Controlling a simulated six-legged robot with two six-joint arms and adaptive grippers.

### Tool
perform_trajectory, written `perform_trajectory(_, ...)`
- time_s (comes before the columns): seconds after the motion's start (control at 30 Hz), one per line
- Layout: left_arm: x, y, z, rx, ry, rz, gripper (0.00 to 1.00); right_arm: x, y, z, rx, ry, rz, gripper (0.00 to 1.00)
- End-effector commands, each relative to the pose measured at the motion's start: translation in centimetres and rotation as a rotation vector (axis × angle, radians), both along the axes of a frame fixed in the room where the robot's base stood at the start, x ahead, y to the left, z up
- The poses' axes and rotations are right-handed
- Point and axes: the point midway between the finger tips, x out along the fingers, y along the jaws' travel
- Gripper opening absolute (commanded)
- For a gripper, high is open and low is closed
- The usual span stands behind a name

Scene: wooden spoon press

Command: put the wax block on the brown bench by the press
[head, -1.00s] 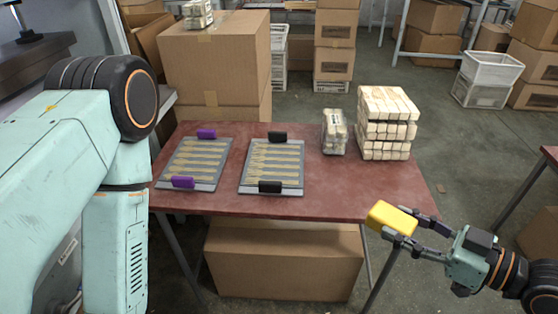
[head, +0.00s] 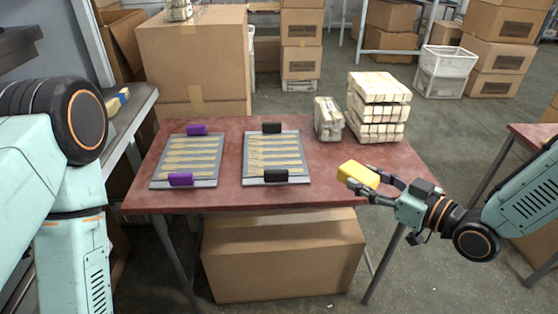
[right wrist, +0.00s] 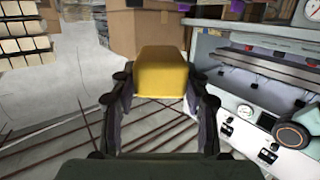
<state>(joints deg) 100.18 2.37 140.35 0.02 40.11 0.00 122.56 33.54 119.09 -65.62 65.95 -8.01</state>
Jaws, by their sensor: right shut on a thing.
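The yellow wax block (head: 358,175) is held between the fingertips of my right gripper (head: 362,179), which is shut on it. In the head view it appears against the front right part of the red-brown bench (head: 225,198); its height over the top is hard to tell. The block also shows in the right wrist view (right wrist: 162,72), between the two fingers. A grey machine with gauges, perhaps the press (right wrist: 255,100), stands at the right there. My left arm is at the left of the head view, but its gripper is out of frame.
Two trays of wooden spoons, with purple clips (head: 187,158) and black clips (head: 272,155), lie on the bench. A small wrapped pack (head: 328,118) and a larger stack (head: 378,107) stand at its back right. Another red-brown table (head: 535,133) is at the right edge.

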Motion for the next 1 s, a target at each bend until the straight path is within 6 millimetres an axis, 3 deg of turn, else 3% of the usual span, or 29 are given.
perform_trajectory(0.03,0.0,0.0,-1.8,0.000,-0.001,-0.002,0.00,1.6,-0.1,-1.2,-0.006,-0.007,-0.039,0.11)
perform_trajectory(0.17,0.0,-0.1,-4.1,0.000,-0.001,-0.003,0.00,5.3,-0.6,-1.9,-0.006,-0.009,-0.164,0.11)
perform_trajectory(0.5,0.0,-0.1,-9.8,0.000,-0.001,-0.001,0.00,12.6,-0.5,-1.6,-0.004,-0.015,-0.472,0.11)
perform_trajectory(0.83,0.0,-0.1,-12.4,0.000,-0.001,-0.002,0.00,14.8,0.8,-0.5,0.000,-0.010,-0.625,0.11)
perform_trajectory(1.0,0.0,-0.1,-13.0,0.000,-0.001,-0.001,0.00,14.9,0.8,-1.7,0.001,-0.004,-0.637,0.11)
